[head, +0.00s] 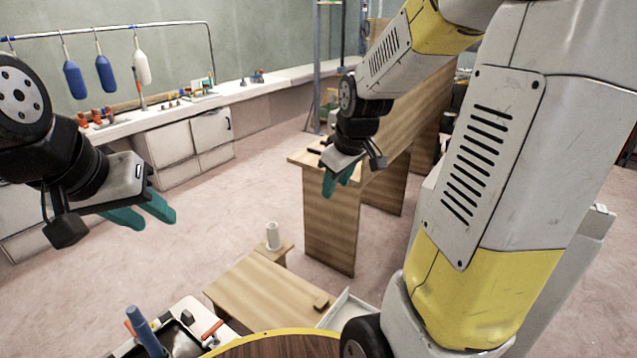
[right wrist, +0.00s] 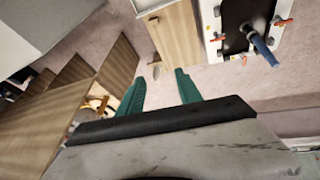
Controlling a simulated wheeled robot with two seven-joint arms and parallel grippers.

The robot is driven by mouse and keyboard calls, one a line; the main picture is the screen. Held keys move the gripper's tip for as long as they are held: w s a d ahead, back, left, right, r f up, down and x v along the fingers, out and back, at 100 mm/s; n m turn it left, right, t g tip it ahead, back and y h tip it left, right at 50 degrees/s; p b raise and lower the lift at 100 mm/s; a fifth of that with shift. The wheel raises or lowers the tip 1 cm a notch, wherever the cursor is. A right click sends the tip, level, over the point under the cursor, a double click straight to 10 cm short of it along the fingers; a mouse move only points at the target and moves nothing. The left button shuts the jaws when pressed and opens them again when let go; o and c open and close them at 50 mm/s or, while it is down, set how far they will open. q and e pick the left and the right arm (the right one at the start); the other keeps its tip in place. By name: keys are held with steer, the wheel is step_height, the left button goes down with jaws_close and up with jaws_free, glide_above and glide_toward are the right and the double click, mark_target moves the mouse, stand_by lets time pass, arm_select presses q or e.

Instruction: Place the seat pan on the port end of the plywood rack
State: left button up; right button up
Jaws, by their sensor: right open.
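The plywood rack (head: 332,222) stands in the middle of the head view, with upright wooden panels and a narrow top. Its panels also show at the left of the right wrist view (right wrist: 119,68). My right gripper (head: 337,183) is open and empty, above the near end of the rack in the head view. Its two teal fingers stand apart in the right wrist view (right wrist: 160,88). My left gripper (head: 152,213) is at the left, in the air above the floor; its fingers look apart, with nothing between them. I cannot make out the seat pan with certainty in either view.
A low wooden bench (head: 262,291) with a white cylinder (head: 273,236) at its far end stands on the floor. A white unit with a blue handle (head: 145,331) is at the bottom left. A long workbench (head: 188,110) lines the wall. Open floor lies between.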

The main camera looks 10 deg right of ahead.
steer(key=s+a+r+m, duration=0.3)
steer(key=s+r, duration=0.1)
steer(key=s, duration=0.4)
steer(key=s+a+r+m+t+y, duration=0.1)
steer(key=s+r, duration=0.3)
steer(key=s, duration=0.4)
steer(key=shift+a+r+m+y, duration=0.3)
steer(key=shift+a+m, duration=0.6)
